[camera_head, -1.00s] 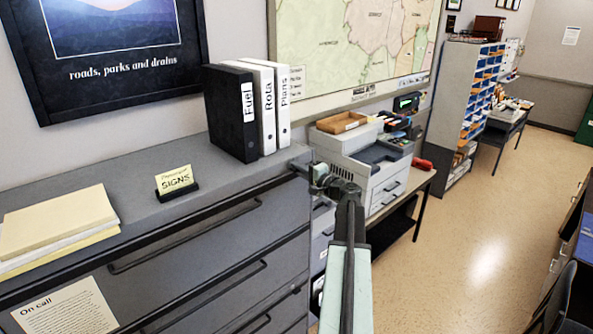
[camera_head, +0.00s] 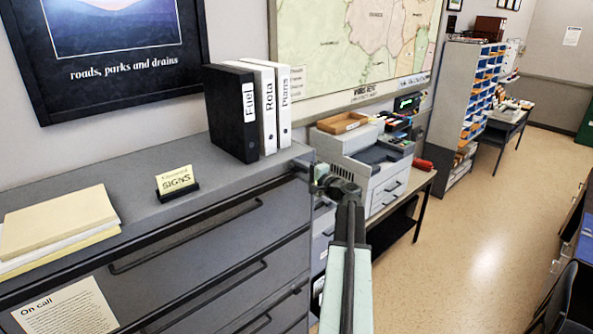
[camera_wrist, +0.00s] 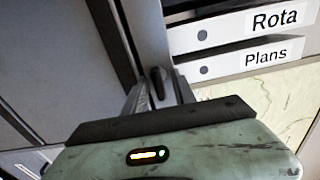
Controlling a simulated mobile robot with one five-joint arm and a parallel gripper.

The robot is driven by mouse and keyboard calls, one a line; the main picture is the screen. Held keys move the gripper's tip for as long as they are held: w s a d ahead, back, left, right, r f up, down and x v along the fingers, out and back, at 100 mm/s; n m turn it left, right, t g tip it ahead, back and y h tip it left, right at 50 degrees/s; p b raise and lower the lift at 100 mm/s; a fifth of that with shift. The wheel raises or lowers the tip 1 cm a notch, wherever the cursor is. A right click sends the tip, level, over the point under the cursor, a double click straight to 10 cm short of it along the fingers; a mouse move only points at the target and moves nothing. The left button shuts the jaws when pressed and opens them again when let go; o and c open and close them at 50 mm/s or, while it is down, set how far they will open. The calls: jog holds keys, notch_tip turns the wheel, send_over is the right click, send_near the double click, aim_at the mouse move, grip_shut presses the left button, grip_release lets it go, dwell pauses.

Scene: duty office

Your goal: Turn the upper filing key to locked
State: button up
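The grey filing cabinet (camera_head: 215,235) stands at the left of the head view, its drawers with long dark handles. My gripper (camera_head: 318,178) is at the cabinet's upper right front corner, small and partly hidden by my own arm. In the wrist view, a small dark upright piece, apparently the upper filing key (camera_wrist: 158,82), shows at the cabinet's edge. My gripper's two fingers (camera_wrist: 160,90) stand on either side of it. I cannot tell whether they press on it. The key's turn position and any lock marking are not readable.
Three binders (camera_head: 248,110) stand on the cabinet top near that corner, close beside my gripper. A small signs card (camera_head: 175,181) and a paper stack (camera_head: 58,228) lie farther left. A printer (camera_head: 365,165) on a table stands just right.

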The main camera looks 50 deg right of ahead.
jog(key=shift+s, duration=0.1)
jog(key=s, duration=0.7)
jog(key=shift+s+a, duration=0.3)
